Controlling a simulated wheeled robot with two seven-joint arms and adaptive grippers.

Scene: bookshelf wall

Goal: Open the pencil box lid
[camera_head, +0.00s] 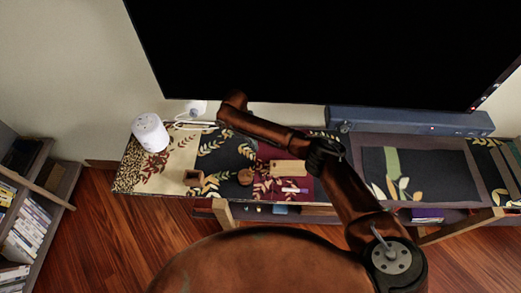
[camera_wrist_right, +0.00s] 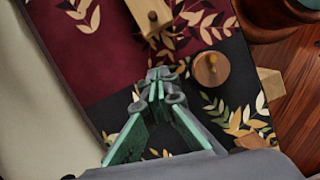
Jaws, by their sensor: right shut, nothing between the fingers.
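The pencil box is probably the flat, light wooden box (camera_head: 288,167) on the dark red part of the patterned cloth. Its near end shows at the top of the right wrist view (camera_wrist_right: 163,30), with a small dark knob on it. Whether its lid is fully closed is not clear. My right gripper (camera_wrist_right: 157,77) is shut and empty. Its greenish fingers point toward the box but are apart from it, beside a round wooden piece. In the head view my right forearm seems to hide these fingers. My left gripper is not in view.
The round wooden piece (camera_head: 245,177) has a knob, clear in the right wrist view (camera_wrist_right: 210,70). A small wooden holder (camera_head: 193,177) and a white cylinder (camera_head: 150,132) stand farther left on the table. A black screen (camera_head: 320,50) and a long grey bar (camera_head: 410,121) lie behind.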

